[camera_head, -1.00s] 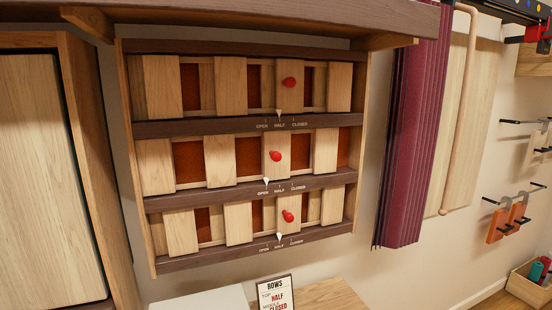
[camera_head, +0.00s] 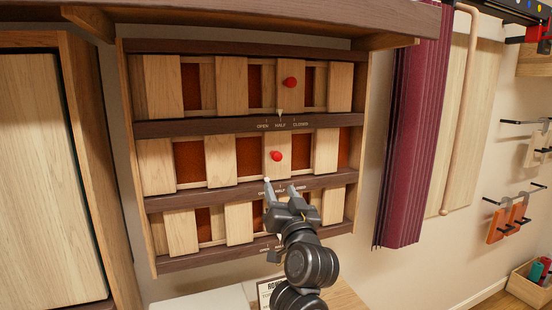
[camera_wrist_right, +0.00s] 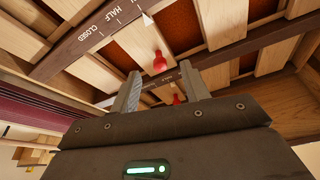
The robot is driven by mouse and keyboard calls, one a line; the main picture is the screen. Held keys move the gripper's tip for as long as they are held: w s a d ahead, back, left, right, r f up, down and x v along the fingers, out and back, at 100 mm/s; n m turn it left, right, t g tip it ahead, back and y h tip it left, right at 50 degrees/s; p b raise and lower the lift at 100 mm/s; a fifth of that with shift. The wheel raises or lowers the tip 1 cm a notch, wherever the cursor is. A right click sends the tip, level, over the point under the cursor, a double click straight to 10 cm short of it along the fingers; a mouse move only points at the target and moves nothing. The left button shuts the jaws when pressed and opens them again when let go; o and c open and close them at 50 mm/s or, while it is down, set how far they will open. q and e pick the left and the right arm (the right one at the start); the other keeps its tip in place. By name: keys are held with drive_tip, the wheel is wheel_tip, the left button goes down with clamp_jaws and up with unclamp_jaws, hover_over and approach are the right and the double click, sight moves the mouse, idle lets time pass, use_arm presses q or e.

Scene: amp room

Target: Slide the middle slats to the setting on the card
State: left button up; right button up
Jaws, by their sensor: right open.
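The middle row's slats carry a red knob (camera_head: 276,156) on one light wooden slat. That row's white pointer, partly covered by a fingertip, is at the OPEN end of its scale. My right gripper (camera_head: 281,187) is open and empty, just below the middle knob, in front of the middle rail. In the right wrist view the gripper (camera_wrist_right: 162,88) has its fingers spread, with the middle knob (camera_wrist_right: 160,62) seen between them, apart from both. The card (camera_head: 265,291) is partly hidden by my right arm. My left gripper is not in view.
The top row has its own red knob (camera_head: 290,82), with its pointer near HALF. The bottom row's knob is hidden behind my gripper. A shelf (camera_head: 250,15) overhangs the rack. A maroon curtain (camera_head: 408,140) hangs at right; a cabinet (camera_head: 50,180) stands at left.

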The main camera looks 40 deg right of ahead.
sight(278, 161)
drive_tip(key=shift+m+h, duration=0.5)
drive_tip(key=shift+h, duration=0.1)
drive_tip(key=p+x, duration=0.1)
drive_tip(key=x, duration=0.2)
drive_tip(key=r+p+x, duration=0.1)
drive_tip(key=x, duration=0.3)
drive_tip(key=s+r+p+x, duration=0.1)
drive_tip(key=x, duration=0.3)
drive_tip(key=shift+d+r, duration=0.15)
drive_tip(key=shift+d, duration=0.25)
clamp_jaws()
